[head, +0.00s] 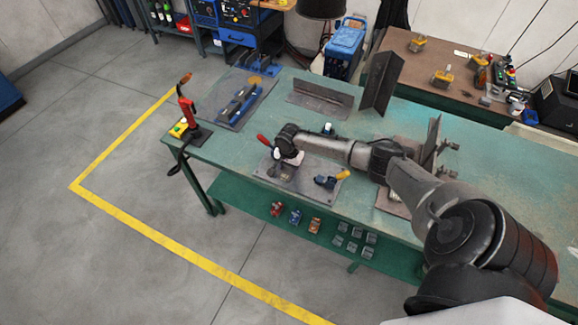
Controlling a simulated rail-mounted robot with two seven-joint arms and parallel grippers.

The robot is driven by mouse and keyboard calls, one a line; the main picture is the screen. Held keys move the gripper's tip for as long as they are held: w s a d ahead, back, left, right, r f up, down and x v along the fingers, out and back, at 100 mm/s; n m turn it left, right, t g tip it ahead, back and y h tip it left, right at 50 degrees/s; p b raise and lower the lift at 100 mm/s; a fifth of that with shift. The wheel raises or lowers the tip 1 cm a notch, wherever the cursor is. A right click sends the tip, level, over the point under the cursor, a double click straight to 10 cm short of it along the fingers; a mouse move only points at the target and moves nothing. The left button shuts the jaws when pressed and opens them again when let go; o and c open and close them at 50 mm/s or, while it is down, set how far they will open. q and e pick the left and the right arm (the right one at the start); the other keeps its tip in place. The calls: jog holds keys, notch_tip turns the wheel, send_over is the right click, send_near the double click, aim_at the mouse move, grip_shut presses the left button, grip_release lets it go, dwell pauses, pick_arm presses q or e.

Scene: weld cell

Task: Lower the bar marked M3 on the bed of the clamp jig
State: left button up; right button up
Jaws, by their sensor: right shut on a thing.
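The clamp jig (312,194) is a grey plate lying near the front edge of the green worktable. Small clamps stand on it, one with a yellow handle (343,175) at its right and one with a red handle (264,140) at its left. A clamp with a pale tip (328,127) stands at its back. My right gripper (287,160) is low over the left part of the jig, shut on what looks like a clamp handle. My wrist hides much of that clamp. The M3 mark is too small to read, so I cannot tell which bar bears it. My left gripper is not in view.
A red post tool (186,105) stands at the table's left corner, beside a tray of blue tools (243,98). Angled steel pieces (380,84) stand behind the jig. Small blocks lie on the green lower shelf (240,200). A brown bench (410,63) is at the back right.

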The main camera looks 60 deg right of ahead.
jog(key=shift+f, duration=0.15)
dwell(0.3)
jog(key=o, duration=0.8)
jog(key=shift+o, duration=1)
jog(key=shift+f, duration=0.1)
notch_tip(320, 180, up, 14)
jog(key=p, duration=0.2)
jog(key=shift+p, duration=0.4)
